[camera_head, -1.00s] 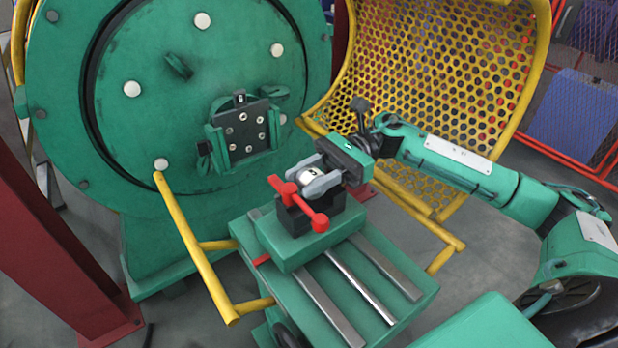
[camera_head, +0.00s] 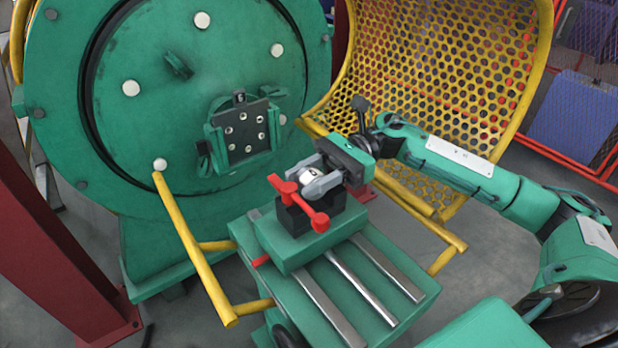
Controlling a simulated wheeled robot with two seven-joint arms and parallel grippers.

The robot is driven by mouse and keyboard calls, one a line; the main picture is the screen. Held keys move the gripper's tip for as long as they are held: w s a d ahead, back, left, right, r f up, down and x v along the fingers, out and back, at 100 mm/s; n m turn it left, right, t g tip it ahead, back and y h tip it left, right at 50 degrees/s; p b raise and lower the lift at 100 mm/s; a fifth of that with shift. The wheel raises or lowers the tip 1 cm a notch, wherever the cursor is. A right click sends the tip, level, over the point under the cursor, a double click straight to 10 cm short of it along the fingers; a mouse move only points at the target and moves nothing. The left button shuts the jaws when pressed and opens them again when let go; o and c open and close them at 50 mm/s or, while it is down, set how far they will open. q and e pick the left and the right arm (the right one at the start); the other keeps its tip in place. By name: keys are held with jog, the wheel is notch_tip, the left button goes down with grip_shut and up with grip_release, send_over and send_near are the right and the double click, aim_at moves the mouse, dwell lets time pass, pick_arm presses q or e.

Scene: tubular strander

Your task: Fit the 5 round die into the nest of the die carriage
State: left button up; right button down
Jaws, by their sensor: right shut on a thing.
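The die (camera_head: 312,172) is a small silvery round piece with a dark mark on its top. My right gripper (camera_head: 309,177) reaches in from the right and is shut on it, with a grey finger on either side. The die carriage (camera_head: 290,250) is a green block on rails, bearing a black nest block (camera_head: 291,219) with a red clamp handle (camera_head: 301,203) at its front. The die is at the top of the nest block; the gripper and handle hide the contact, so I cannot tell whether it is seated. My left gripper is out of view.
A green table with steel rails (camera_head: 360,284) carries the carriage. A large green disc (camera_head: 150,110) with a black bolted plate (camera_head: 246,130) stands behind. A yellow perforated guard (camera_head: 450,75) is at the back right, and yellow rails (camera_head: 196,252) flank the table.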

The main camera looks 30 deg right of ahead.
jog(key=shift+s+f+b, duration=0.1)
jog(key=shift+f+b, duration=0.2)
jog(key=shift+b, duration=0.7)
dwell(1.4)
jog(key=shift+r, duration=0.15)
